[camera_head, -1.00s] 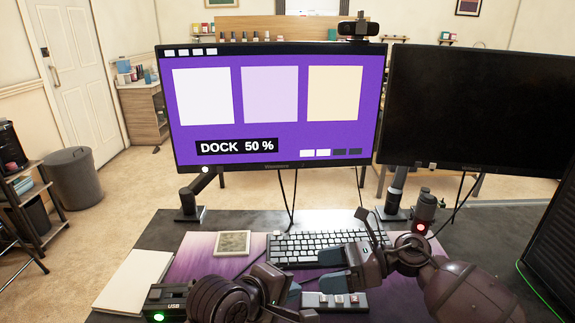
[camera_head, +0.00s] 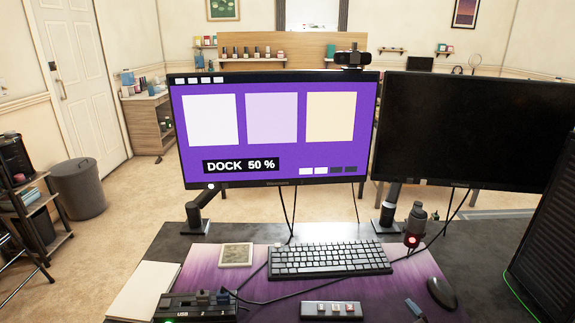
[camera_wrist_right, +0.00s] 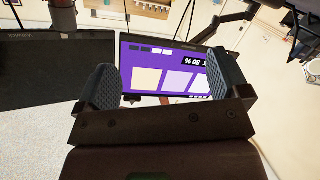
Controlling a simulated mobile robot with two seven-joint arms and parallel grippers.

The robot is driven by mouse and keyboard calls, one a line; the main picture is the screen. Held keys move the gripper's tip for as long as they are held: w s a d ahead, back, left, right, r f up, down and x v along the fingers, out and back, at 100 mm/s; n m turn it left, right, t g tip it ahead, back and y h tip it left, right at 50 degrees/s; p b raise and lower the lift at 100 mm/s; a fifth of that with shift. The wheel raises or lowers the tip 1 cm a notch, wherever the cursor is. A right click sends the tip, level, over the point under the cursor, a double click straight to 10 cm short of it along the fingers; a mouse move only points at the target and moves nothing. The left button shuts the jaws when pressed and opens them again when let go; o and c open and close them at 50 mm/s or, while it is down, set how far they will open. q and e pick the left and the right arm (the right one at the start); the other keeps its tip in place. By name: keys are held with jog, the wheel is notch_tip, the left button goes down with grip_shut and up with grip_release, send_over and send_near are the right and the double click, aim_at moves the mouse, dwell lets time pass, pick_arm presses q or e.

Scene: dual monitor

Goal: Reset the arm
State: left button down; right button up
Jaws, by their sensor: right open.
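My right gripper (camera_wrist_right: 166,88) is open in the right wrist view, with nothing between its two ridged grey fingers. Beyond the fingers, the lit purple monitor shows upside down. In the head view a small blue-grey tip (camera_head: 414,308) pokes in at the bottom edge, right of the button strip; it looks like a fingertip of mine, most of it out of frame. My left gripper is not in view. The lit monitor (camera_head: 272,165) reads "DOCK 50 %" with two of its small bars bright.
The dark monitor (camera_head: 470,130) stands at right. The desk holds a keyboard (camera_head: 330,260), a mouse (camera_head: 441,292), a button strip (camera_head: 333,311), a microphone (camera_head: 413,228) with a red light, a USB dock (camera_head: 196,309) with plugs and cable, and a notebook (camera_head: 143,290). A black case (camera_head: 545,240) stands at far right.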

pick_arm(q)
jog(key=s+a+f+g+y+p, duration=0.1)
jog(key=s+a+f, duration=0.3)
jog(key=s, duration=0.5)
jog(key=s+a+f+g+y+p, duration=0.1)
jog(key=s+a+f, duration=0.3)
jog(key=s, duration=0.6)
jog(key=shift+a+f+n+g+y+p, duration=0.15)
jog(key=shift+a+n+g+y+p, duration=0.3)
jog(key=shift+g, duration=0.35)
pick_arm(e)
jog(key=s+d+f+m+g+h, duration=0.1)
jog(key=s+d+f+m, duration=0.1)
jog(key=s, duration=0.5)
jog(key=s+d+f+m+g+h, duration=0.1)
jog(key=s+f, duration=0.3)
jog(key=s, duration=0.4)
jog(key=s+d+f+m+g+h, duration=0.1)
jog(key=s+d+f+m+g, duration=0.1)
jog(key=s, duration=0.6)
notch_tip(320, 180, down, 2)
jog(key=shift+s+d+f+m+g, duration=0.1)
jog(key=shift+s+d+m+g, duration=0.15)
jog(key=shift+d+m+g, duration=0.2)
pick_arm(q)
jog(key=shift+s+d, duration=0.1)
pick_arm(e)
jog(key=shift+a, duration=0.15)
